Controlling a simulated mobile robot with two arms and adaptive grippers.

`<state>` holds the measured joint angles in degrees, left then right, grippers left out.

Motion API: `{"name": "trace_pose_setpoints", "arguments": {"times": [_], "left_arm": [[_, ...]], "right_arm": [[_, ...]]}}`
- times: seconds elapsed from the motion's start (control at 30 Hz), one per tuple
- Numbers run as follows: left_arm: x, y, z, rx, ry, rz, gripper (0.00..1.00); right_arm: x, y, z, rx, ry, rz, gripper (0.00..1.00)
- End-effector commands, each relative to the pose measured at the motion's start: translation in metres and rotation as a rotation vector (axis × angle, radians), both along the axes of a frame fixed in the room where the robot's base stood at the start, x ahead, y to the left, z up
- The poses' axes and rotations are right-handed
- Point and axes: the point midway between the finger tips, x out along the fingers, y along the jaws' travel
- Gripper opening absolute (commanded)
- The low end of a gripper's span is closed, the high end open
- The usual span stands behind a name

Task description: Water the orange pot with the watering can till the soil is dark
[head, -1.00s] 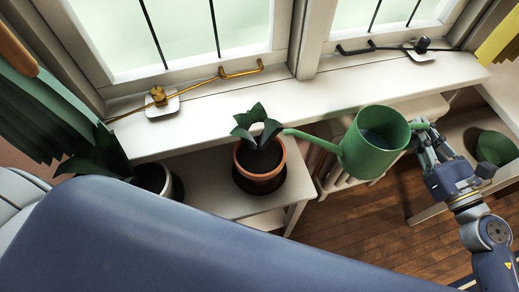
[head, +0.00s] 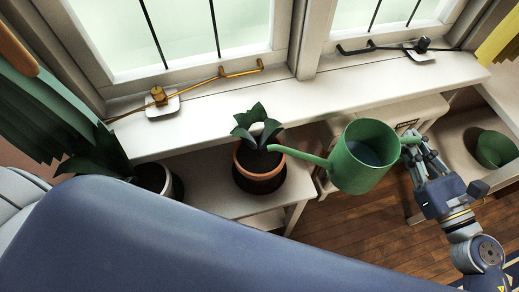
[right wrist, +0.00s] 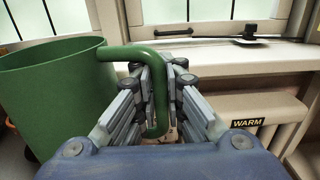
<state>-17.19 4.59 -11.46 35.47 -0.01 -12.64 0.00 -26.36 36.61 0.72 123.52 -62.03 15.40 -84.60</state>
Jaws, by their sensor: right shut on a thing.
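The orange pot (head: 245,157) stands on a white side surface (head: 212,190) below the window sill and holds a dark green leafy plant (head: 257,122). Its soil looks dark brown; I cannot tell if it is wet. My right gripper (head: 415,150) is shut on the handle of the green watering can (head: 350,172). In the right wrist view the can (right wrist: 50,95) is at left, its handle (right wrist: 160,95) between the fingers. The can is held in the air, water visible inside, its spout tip over the pot's right rim. No water stream shows. My left gripper is out of view.
A white pot (head: 178,187) with a plant stands at left. The window sill (head: 215,125) carries brass and black latches. A radiator (right wrist: 270,125) with a WARM label is under it. A green bin (head: 494,149) is at right.

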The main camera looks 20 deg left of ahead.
Motion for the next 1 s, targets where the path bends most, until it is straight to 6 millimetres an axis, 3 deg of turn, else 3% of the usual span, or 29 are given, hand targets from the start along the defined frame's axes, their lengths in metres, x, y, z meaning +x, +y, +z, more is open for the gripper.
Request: {"name": "trace_pose_setpoints", "arguments": {"times": [1.0], "left_arm": [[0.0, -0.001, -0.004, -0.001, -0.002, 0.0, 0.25]], "right_arm": [[-0.041, 0.018, 0.001, 0.005, -0.002, -0.001, 0.0]]}}
